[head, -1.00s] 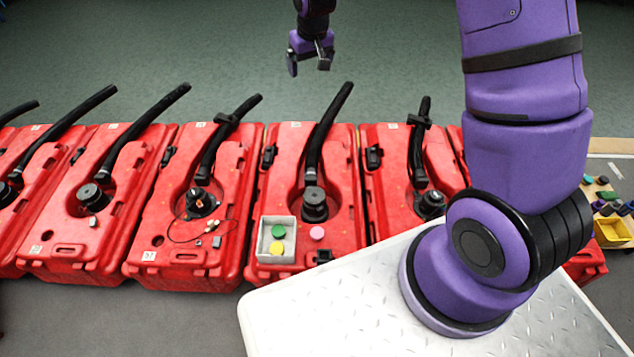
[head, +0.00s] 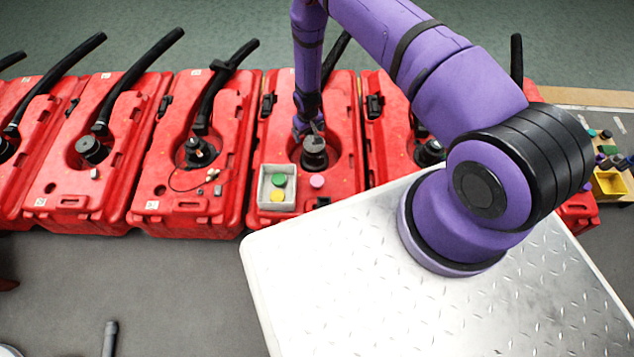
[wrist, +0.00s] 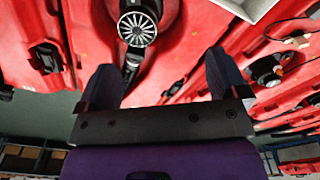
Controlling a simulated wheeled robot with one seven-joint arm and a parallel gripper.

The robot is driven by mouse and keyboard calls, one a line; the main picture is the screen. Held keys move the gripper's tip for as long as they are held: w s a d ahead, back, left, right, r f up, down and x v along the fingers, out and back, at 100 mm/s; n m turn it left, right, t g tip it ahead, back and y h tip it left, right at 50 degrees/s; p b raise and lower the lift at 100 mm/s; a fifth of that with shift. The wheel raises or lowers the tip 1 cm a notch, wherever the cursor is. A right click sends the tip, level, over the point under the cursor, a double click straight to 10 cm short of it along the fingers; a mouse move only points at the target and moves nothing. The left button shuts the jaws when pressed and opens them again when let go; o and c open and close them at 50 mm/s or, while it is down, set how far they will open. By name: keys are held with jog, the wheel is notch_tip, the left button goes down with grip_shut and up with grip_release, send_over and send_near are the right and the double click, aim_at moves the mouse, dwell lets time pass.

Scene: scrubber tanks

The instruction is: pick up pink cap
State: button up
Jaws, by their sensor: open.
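The pink cap (head: 317,180) lies on the front part of a red tank (head: 340,200), right of a small grey tray (head: 277,206). My gripper (head: 309,130) is above the same tank, just behind its black round cap (head: 314,153). In the wrist view my gripper (wrist: 164,82) shows two dark fingers apart with nothing held between them. The black round cap also shows there (wrist: 137,29), beyond the fingers. The pink cap does not show in the wrist view.
The tray holds a green cap (head: 279,180) and a yellow cap (head: 277,195). Red tanks with black hoses stand in a row on both sides. A yellow bin (head: 610,185) stands at the far right. Grey floor in front is mostly clear.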

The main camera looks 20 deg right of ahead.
jog(key=s+f, duration=0.8)
jog(key=f, duration=0.4)
send_over(316, 179)
jog(key=shift+g, duration=0.3)
jog(key=f, duration=0.5)
jog(key=shift+d+f, duration=0.15)
jog(key=shift+d, duration=0.05)
jog(key=shift+s+a+f, duration=0.1)
jog(key=shift+f, duration=1.45)
jog(key=shift+s+a+f, duration=0.1)
jog(key=shift+f, duration=1.4)
jog(key=shift+w, duration=0.1)
jog(key=c, duration=1)
